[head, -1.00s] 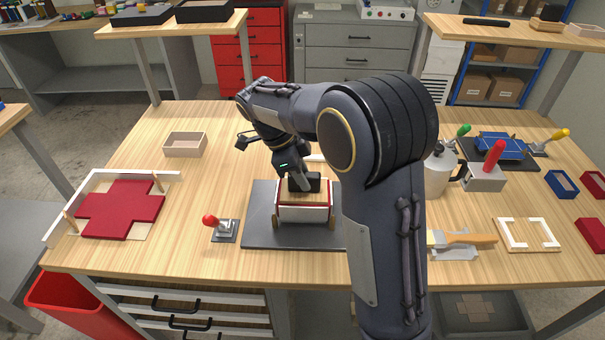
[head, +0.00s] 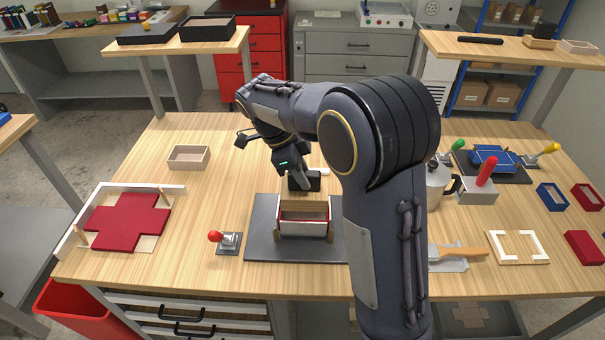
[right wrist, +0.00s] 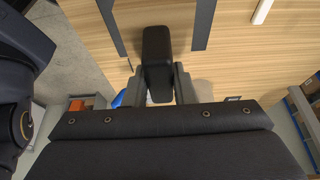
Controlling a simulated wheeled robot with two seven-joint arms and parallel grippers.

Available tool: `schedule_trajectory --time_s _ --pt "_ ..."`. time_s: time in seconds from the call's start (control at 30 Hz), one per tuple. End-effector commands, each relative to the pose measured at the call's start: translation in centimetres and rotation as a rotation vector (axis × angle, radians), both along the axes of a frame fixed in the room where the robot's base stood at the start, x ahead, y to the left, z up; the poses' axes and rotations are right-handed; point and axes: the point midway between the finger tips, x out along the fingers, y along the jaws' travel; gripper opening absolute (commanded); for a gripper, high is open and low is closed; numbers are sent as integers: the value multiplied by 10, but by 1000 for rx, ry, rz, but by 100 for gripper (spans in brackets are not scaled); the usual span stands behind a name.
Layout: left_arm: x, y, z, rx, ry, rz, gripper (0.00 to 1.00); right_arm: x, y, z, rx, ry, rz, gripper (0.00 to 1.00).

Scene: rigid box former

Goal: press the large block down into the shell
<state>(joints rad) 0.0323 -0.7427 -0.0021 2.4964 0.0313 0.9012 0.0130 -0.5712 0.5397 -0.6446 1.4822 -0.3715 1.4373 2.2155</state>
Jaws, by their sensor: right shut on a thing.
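The shell (head: 303,231) is an open box with pale walls, a red lining and wooden posts. It stands on a dark grey plate (head: 264,239) on the bench, and its inside shows open from above. My right gripper (head: 299,180) is shut on a black block (head: 314,182), seen just beyond the shell's far wall and apart from it. I cannot tell its exact height. In the right wrist view the black block (right wrist: 157,50) lies between my two gripper fingers (right wrist: 159,84), over the wooden surface. My right arm hides the plate's right end. My left gripper is not in view.
A red-knobbed lever (head: 227,238) stands left of the plate. A red cross-shaped sheet (head: 127,222) lies in a white corner frame at the left. A pale tray (head: 189,157) sits at the back left. A glue pot (head: 437,178) and red-handled tool (head: 484,183) stand at the right.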

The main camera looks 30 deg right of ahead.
Motion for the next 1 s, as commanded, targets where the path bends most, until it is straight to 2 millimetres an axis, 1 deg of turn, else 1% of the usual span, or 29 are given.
schedule_trajectory --time_s 0.03,0.43,1.0 --pt "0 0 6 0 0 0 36 0 0 7 0 -1 0 0" --pt "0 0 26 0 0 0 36 0 0 30 0 0 0 0" --pt "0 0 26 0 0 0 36 0 0 30 0 -1 0 0"
